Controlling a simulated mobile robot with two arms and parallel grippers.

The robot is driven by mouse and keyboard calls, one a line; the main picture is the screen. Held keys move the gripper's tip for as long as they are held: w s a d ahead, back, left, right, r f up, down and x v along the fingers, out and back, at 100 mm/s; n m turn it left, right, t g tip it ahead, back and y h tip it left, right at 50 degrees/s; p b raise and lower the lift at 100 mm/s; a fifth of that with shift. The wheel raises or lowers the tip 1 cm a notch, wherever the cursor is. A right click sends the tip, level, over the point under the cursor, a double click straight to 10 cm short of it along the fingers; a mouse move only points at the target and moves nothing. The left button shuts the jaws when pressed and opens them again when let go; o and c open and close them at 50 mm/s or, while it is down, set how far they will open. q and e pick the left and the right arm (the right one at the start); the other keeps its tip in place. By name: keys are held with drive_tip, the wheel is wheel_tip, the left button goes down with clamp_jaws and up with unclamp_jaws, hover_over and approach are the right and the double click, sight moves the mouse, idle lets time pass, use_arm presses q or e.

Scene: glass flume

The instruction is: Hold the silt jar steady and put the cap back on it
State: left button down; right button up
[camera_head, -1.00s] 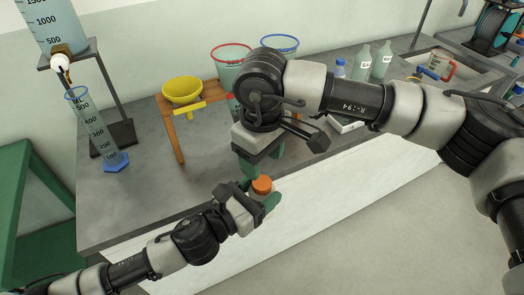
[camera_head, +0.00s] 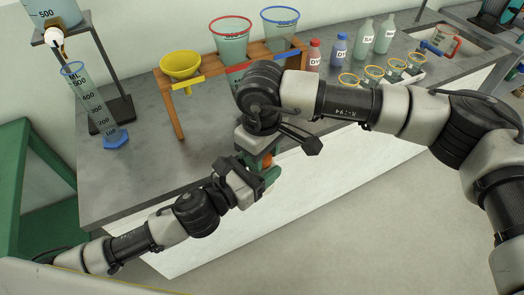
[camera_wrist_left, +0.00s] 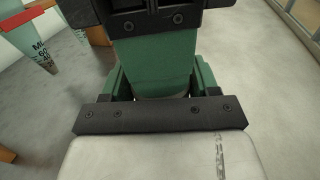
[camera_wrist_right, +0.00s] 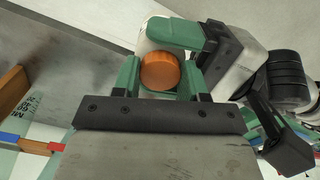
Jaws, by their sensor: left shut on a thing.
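The orange cap (camera_wrist_right: 160,70) shows between the green fingers of my right gripper (camera_wrist_right: 160,82) in the right wrist view. In the head view a sliver of the cap (camera_head: 266,161) shows between the two grippers. My left gripper (camera_head: 258,182) is shut on the silt jar, whose pale body (camera_wrist_right: 153,38) shows behind the cap. My right gripper (camera_head: 256,158) is above the left one, its fingers apart on either side of the cap. In the left wrist view the right gripper's fingers (camera_wrist_left: 163,62) hide most of the jar. How the cap sits on the jar is hidden.
A yellow funnel (camera_head: 181,65) and red- and blue-rimmed cones (camera_head: 231,38) stand in a wooden rack behind the grippers. A measuring cylinder (camera_head: 90,103) stands at left. Bottles (camera_head: 364,42) and small yellow-rimmed cups (camera_head: 373,74) are at right. The front bench top is clear.

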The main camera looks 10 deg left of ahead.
drive_tip(key=c, duration=0.3)
drive_tip(key=m, duration=0.3)
